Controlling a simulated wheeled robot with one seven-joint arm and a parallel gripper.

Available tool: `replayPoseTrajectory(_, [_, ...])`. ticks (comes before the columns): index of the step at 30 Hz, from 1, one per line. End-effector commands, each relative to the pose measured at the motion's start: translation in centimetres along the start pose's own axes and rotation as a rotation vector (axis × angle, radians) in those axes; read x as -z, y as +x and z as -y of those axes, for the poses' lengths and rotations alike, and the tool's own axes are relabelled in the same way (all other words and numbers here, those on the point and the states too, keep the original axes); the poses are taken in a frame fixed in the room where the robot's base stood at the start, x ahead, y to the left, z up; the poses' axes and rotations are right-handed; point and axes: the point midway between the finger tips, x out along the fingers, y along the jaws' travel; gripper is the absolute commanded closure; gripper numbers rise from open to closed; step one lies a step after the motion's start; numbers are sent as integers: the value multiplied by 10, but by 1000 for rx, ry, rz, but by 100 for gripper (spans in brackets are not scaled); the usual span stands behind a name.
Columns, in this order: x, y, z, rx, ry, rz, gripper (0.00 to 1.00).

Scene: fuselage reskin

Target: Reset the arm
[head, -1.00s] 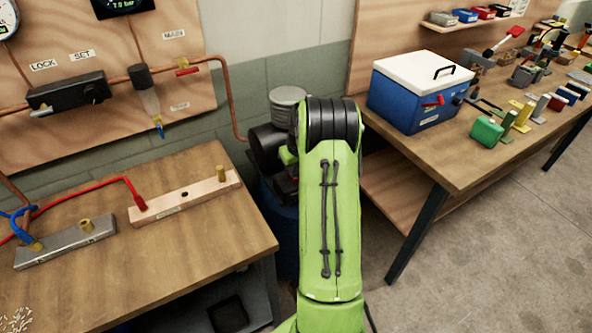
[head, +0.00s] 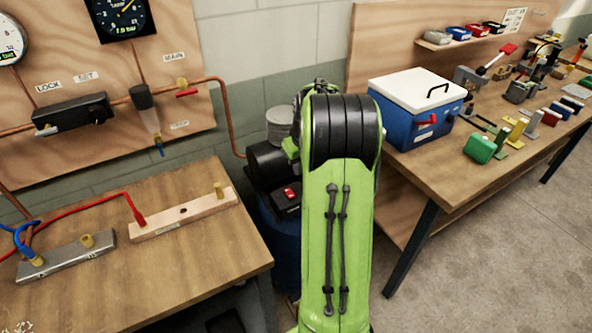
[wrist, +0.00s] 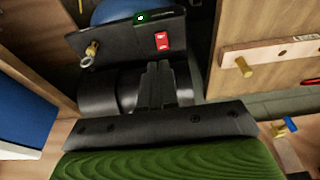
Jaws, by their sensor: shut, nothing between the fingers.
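My green arm (head: 330,235) rises in the middle of the head view, with its black joint (head: 345,128) at the top. It hides my gripper there. In the wrist view my gripper (wrist: 157,68) shows as two dark fingers close together, shut and empty. Behind the fingers is a black cylindrical machine (wrist: 97,92) with a red switch (wrist: 162,41); I cannot tell how far off it is. The machine also shows left of my arm in the head view (head: 268,163), above a blue tank (head: 283,240).
The left bench (head: 190,270) holds a wooden bar (head: 205,208) and a grey metal bar (head: 68,257) with red and blue leads. Floor (head: 490,260) is clear at right.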

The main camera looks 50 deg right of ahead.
Motion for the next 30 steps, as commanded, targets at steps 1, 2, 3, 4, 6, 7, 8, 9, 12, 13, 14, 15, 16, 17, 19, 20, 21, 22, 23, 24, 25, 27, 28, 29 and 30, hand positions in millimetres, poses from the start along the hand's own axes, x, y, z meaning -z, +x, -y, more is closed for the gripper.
replayPoseTrajectory(1, [0, -1, 0, 0, 0, 0, 100])
replayPoseTrajectory(2, [0, -2, 0, 0, 0, 0, 100])
replayPoseTrajectory(3, [0, -2, 0, 0, 0, 0, 100])
replayPoseTrajectory(4, [0, -2, 0, 0, 0, 0, 100])
replayPoseTrajectory(6, [0, -1, 0, 0, 0, 0, 100])
replayPoseTrajectory(7, [0, -1, 0, 0, 0, 0, 100])
replayPoseTrajectory(8, [0, -1, 0, 0, 0, 0, 100])
replayPoseTrajectory(9, [0, -1, 0, 0, 0, 0, 100])
replayPoseTrajectory(12, [0, -1, 0, 0, 0, 0, 100])
replayPoseTrajectory(13, [0, -1, 0, 0, 0, 0, 100])
replayPoseTrajectory(14, [0, -1, 0, 0, 0, 0, 100])
replayPoseTrajectory(15, [0, -1, 0, 0, 0, 0, 100])
replayPoseTrajectory(16, [0, -1, 0, 0, 0, 0, 100])
replayPoseTrajectory(17, [0, -1, 0, 0, -1, -1, 100])
replayPoseTrajectory(19, [1, -7, 8, -2, -9, -6, 100])
replayPoseTrajectory(20, [1, -13, 15, -3, -16, -10, 100])
replayPoseTrajectory(21, [0, -25, 30, -6, -31, -18, 100])
replayPoseTrajectory(22, [-1, -36, 44, -8, -46, -26, 100])
replayPoseTrajectory(23, [-5, -48, 60, -10, -60, -35, 100])
replayPoseTrajectory(24, [-12, -65, 83, -12, -80, -48, 100])
replayPoseTrajectory(25, [-19, -78, 100, -12, -95, -57, 100])
replayPoseTrajectory(27, [-39, -103, 136, -10, -127, -82, 100])
replayPoseTrajectory(28, [-50, -112, 150, -8, -139, -93, 100])
replayPoseTrajectory(29, [-61, -122, 163, -5, -153, -105, 100])
replayPoseTrajectory(30, [-77, -132, 178, 1, -169, -120, 100])
